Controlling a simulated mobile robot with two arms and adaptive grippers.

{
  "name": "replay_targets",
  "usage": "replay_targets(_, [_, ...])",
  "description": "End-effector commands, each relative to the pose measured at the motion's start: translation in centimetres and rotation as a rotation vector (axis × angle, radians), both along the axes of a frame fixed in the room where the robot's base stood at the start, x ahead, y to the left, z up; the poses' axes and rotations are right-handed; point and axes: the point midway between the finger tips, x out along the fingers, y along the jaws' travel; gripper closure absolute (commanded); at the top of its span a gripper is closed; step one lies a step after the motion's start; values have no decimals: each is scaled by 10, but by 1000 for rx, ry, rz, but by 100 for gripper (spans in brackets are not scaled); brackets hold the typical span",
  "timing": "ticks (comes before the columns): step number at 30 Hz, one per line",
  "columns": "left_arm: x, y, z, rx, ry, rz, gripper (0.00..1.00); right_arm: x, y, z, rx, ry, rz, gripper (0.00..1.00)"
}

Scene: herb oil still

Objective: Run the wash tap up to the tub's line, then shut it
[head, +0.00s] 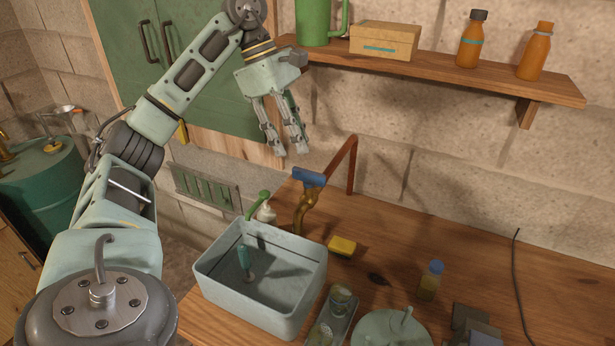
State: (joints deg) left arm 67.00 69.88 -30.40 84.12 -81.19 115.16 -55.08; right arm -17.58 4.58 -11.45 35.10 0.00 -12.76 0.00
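The wash tap has a brass body (304,208) and a blue handle (309,178), with a copper pipe (352,165) rising beside it and bending to the wall. I see no clear stream from its spout. The grey wash tub (309,310) stands in front of the tap, with a dark line around its inner walls. A green-handled tool (244,257) is inside; I cannot tell any water level. My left gripper (288,151) hangs above and slightly left of the tap handle, fingers downward, apart and empty, touching nothing. My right gripper is out of view.
A yellow sponge (342,246) lies right of the tub. A small tray (331,318), a round lid (392,330) and a blue-capped bottle (431,281) are on the wooden bench (465,255). A shelf (440,72) with bottles and a box juts out above.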

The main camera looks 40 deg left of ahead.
Motion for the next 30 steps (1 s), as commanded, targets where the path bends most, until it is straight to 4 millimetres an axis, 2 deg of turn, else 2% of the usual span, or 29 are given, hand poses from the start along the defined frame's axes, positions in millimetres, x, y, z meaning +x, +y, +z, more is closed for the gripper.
replay_targets(6, [2,-9,-27,0,4,-3,71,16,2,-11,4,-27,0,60])
replay_targets(16, [7,-25,-62,1,4,0,71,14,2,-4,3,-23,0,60])
replay_targets(28, [9,-28,-70,0,0,0,71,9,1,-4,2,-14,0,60])
replay_targets(30, [9,-28,-70,0,0,0,77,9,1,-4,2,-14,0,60])
